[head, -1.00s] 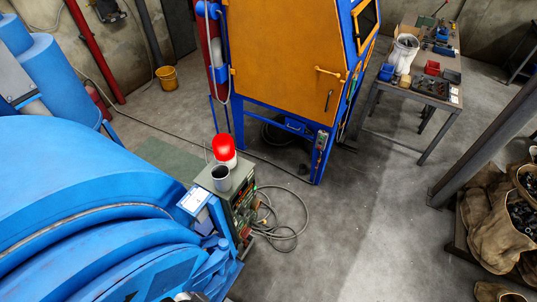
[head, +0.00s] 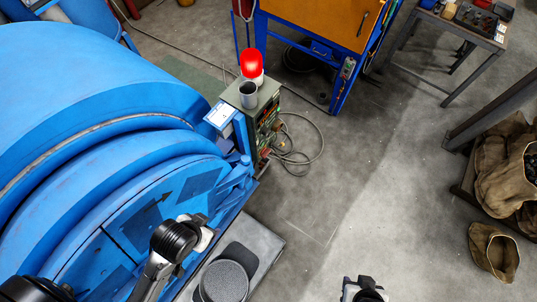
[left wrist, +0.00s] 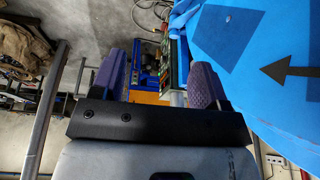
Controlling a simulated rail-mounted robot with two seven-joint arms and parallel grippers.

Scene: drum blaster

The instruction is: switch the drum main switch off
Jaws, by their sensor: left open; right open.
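The drum's control box (head: 262,125) is a grey-green cabinet at the right side of the big blue drum (head: 100,110). Its panel faces right, with small controls too small to tell apart, so I cannot pick out the main switch. The box also shows between my left fingers in the left wrist view (left wrist: 176,62), some way beyond them. My left gripper (left wrist: 160,62) is open and empty; in the head view its arm is in front of the drum's lid. My right gripper (head: 363,290) is open at the bottom edge, far from the box.
A red lamp (head: 251,63) and a grey cup (head: 248,95) stand on top of the box. A cable (head: 320,145) lies coiled on the floor beside it. An orange and blue cabinet (head: 330,30) stands behind. Sacks (head: 495,185) are at the right. The middle floor is clear.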

